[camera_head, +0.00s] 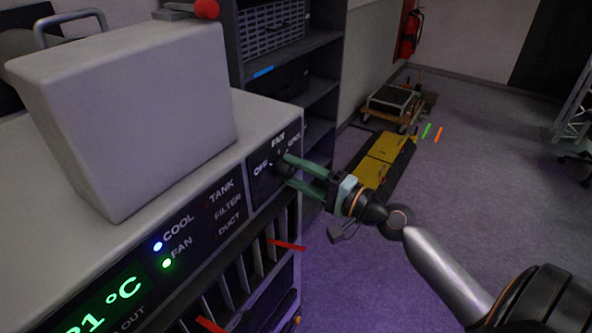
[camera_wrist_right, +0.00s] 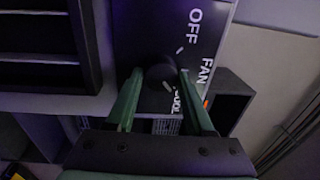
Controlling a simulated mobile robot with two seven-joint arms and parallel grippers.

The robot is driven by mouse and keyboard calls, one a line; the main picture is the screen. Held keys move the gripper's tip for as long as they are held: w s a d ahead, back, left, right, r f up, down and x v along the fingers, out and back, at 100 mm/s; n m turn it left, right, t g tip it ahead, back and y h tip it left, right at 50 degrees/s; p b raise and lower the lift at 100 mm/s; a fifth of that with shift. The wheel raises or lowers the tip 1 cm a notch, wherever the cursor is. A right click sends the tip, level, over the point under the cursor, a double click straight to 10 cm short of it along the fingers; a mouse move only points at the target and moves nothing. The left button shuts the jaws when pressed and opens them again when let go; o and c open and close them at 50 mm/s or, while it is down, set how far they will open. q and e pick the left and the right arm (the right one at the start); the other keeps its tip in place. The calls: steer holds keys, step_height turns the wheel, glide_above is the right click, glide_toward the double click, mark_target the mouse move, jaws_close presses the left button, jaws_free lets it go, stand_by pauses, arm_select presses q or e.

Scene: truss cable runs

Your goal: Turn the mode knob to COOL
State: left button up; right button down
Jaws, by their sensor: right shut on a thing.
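The mode knob (camera_head: 284,169) is a small dark round knob on the black panel at the front right corner of the grey unit. OFF, FAN and COOL are printed around it. In the right wrist view the knob (camera_wrist_right: 160,77) sits between my green fingers. My right gripper (camera_head: 290,170) is shut on it. A short white mark shows at the knob's edge towards the COOL print, but I cannot tell if it is the pointer or a panel tick. On the unit, the blue COOL light (camera_head: 157,246) and green FAN light (camera_head: 167,263) are lit. My left gripper is not in view.
A large pale box (camera_head: 128,115) stands on top of the unit. Red strips (camera_head: 287,246) stick out from the slats below. A dark shelf (camera_head: 310,75) stands behind. A yellow case (camera_head: 383,158) and a trolley (camera_head: 390,104) are on the floor; the floor at right is mostly clear.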

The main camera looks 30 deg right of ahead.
steer(key=shift+c, duration=1.4)
jaws_free()
steer(key=shift+s+f, duration=0.1)
steer(key=shift+s, duration=0.1)
steer(key=b+v, duration=0.5)
steer(key=v, duration=0.7)
